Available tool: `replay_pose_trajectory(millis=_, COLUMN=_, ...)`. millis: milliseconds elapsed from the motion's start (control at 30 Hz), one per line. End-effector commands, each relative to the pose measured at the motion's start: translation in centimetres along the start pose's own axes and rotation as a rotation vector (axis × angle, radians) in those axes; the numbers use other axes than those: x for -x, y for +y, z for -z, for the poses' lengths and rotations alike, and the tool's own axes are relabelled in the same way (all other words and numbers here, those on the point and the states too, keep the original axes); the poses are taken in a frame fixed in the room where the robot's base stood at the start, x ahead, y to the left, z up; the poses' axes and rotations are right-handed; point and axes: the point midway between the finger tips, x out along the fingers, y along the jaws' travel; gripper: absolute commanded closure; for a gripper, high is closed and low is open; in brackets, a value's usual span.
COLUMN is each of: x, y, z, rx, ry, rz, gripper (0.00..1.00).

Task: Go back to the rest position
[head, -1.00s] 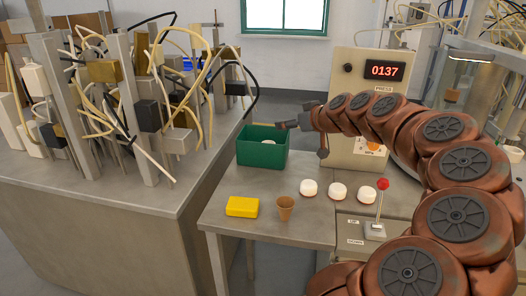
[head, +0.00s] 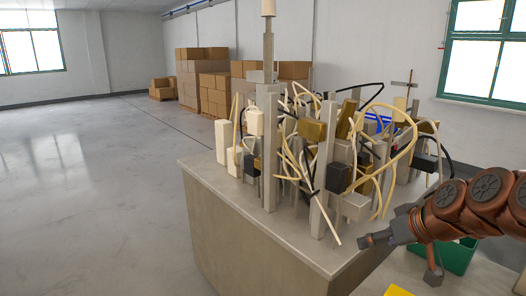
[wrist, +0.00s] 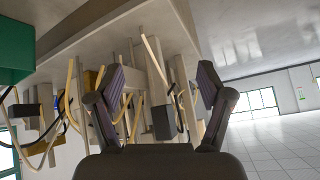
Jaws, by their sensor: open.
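My gripper (head: 378,240) is at the right in the head view, at the end of my copper-coloured arm, beside the right end of a grey bench (head: 235,205). In the wrist view my gripper (wrist: 165,85) has its two dark fingers spread wide, with nothing between them. Beyond the fingers are the posts and cables of the rig (wrist: 75,95). The wrist picture is tilted over, with the bench top across its upper part.
The rig of posts, blocks and loose cables (head: 325,150) stands on the bench close to my gripper. A green bin (head: 460,256) is partly behind my arm, and a yellow block (head: 397,290) shows at the bottom edge. Cardboard boxes (head: 203,70) stand far back. The left floor is clear.

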Motion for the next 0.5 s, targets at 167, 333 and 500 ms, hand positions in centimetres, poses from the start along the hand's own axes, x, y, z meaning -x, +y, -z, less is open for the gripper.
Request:
replay_pose_trajectory(millis=167, x=1.0, y=-9.5, z=-5.5, rx=0.012, ry=-0.271, rz=0.042, gripper=0.21)
replay_pose_trajectory(millis=333, x=4.2, y=-14.8, z=-13.3, rx=-0.031, ry=-0.547, rz=-0.019, gripper=0.21)
replay_pose_trajectory(millis=500, x=8.0, y=-16.4, z=-19.7, rx=-0.104, ry=-0.739, rz=-0.129, gripper=0.21)
